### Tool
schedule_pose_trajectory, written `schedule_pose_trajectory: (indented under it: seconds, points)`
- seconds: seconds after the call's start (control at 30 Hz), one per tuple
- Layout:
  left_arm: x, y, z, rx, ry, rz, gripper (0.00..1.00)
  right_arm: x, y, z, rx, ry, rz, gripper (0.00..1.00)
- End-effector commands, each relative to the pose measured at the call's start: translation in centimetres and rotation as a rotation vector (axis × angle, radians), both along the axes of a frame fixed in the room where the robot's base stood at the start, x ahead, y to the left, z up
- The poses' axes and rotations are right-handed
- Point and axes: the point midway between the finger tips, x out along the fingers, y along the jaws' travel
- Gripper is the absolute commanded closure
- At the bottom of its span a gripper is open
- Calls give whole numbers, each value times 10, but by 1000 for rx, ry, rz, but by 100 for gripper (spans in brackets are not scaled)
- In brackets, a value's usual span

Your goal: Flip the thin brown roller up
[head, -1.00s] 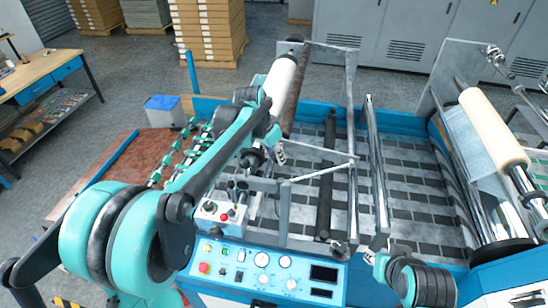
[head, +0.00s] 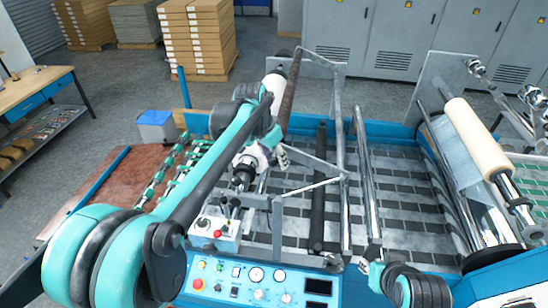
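The thin brown roller (head: 290,88) is a slim dark brown rod. It runs from the far side of the blue machine toward me, just right of a thick white roll (head: 273,82) that my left arm partly covers. My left gripper (head: 284,156) is by the roller's near end, which the arm and gripper partly hide. Its fingers are small and dark here, and I cannot tell whether they touch the roller or are open. My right gripper (head: 366,266) is low at the machine's near edge, away from the brown roller. Its finger opening is unclear.
A metal frame with an upright bar (head: 338,120) stands right of the brown roller. A cream roll (head: 470,140) is at the far right. The control panel (head: 260,285) is in front.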

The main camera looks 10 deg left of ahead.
Motion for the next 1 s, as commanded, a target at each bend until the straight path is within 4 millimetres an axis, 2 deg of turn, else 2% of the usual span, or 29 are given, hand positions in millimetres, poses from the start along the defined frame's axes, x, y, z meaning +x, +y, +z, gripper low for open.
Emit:
schedule_pose_trajectory:
  seconds: [0.23,0.37,0.8,1.0]
  points:
    - [-1,1,0,2,1,0,53,0,0,0,0,0,0,69]
    - [-3,3,10,2,1,1,53,0,0,0,0,0,0,69]
    - [-27,18,93,0,1,1,53,0,0,0,0,0,0,69]
    - [-32,21,111,-1,2,1,53,0,0,0,0,0,0,69]
